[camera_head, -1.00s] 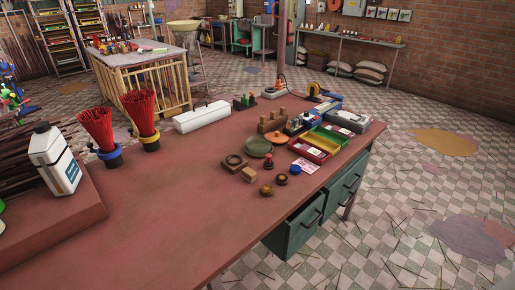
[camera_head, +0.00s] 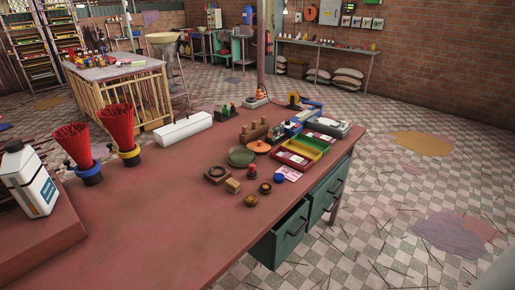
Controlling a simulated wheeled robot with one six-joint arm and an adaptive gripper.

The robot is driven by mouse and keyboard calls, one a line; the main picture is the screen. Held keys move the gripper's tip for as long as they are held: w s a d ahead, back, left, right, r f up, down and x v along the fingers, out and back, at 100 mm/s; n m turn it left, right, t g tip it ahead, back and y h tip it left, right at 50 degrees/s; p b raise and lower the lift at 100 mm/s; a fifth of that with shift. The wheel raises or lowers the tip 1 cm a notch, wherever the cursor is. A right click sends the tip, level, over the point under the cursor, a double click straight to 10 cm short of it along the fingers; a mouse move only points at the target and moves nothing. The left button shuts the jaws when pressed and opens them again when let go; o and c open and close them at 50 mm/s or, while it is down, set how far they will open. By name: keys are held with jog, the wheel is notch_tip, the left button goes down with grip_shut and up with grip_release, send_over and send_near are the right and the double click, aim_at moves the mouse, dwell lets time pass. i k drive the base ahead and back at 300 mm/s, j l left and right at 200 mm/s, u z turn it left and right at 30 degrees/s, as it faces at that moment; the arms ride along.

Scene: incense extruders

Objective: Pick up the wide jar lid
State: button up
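Several round pieces lie on the red-brown table (camera_head: 150,225); I cannot tell for sure which is the wide jar lid. A flat green disc (camera_head: 241,156) is the widest, with a smaller orange disc (camera_head: 259,146) just behind it to the right. A dark brown square piece with a round hole (camera_head: 217,174) lies in front of the green disc. Two small dark brown round pieces, one nearer (camera_head: 251,200) and one farther right (camera_head: 265,188), lie near the table's right edge. My gripper is not in view.
Red, yellow and green trays (camera_head: 301,152) stand right of the discs. A small wooden block (camera_head: 233,186) and a red-and-blue stamp-like piece (camera_head: 252,171) lie close by. A white box (camera_head: 185,129) and red stick bundles (camera_head: 118,127) stand at left. The table's near part is clear.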

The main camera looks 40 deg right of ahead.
aim_at(259, 146)
jog(key=i+l+z, duration=0.2)
jog(key=z, duration=0.2)
jog(key=i+l+z, duration=0.25)
jog(key=z, duration=0.2)
jog(key=l, duration=0.1)
